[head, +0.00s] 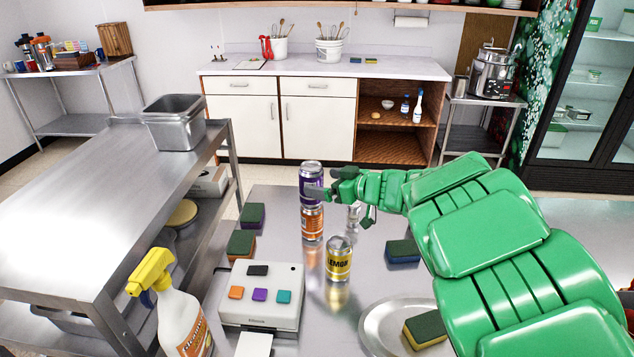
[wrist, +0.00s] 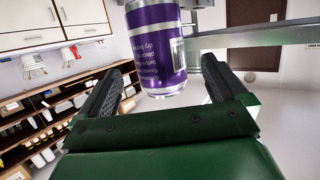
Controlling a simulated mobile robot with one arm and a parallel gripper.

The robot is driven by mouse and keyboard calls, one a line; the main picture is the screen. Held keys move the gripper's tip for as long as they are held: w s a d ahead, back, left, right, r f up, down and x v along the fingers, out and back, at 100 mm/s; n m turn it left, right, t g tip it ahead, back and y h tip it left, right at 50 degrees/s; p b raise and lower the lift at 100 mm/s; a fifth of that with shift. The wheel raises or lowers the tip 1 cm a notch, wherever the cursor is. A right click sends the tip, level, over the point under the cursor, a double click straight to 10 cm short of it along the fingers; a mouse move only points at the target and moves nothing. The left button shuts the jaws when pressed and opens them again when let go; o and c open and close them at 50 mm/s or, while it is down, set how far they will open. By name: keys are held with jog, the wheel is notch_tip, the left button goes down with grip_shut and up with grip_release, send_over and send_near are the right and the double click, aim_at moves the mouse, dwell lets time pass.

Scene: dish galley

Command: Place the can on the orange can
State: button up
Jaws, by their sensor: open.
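A purple can (head: 311,176) stands upright directly above the orange can (head: 312,224) and appears to rest on its top, roughly in line with it. The orange can stands on the steel table. My gripper (head: 326,191) is at the purple can's right side, with a finger across its lower part. In the wrist view the purple can (wrist: 158,52) shows between and beyond the two open fingers. The exact contact between the cans is too small to tell. The orange can is not seen in the wrist view.
A yellow lemon can (head: 339,262) stands just in front and right of the stack. Sponges (head: 403,252), a button box (head: 261,297), a spray bottle (head: 181,318) and a round plate (head: 374,334) are around. A steel shelf table (head: 110,190) stands left.

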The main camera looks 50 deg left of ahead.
jog(key=v, duration=0.6)
jog(key=shift+d, duration=0.25)
jog(key=shift+r, duration=0.1)
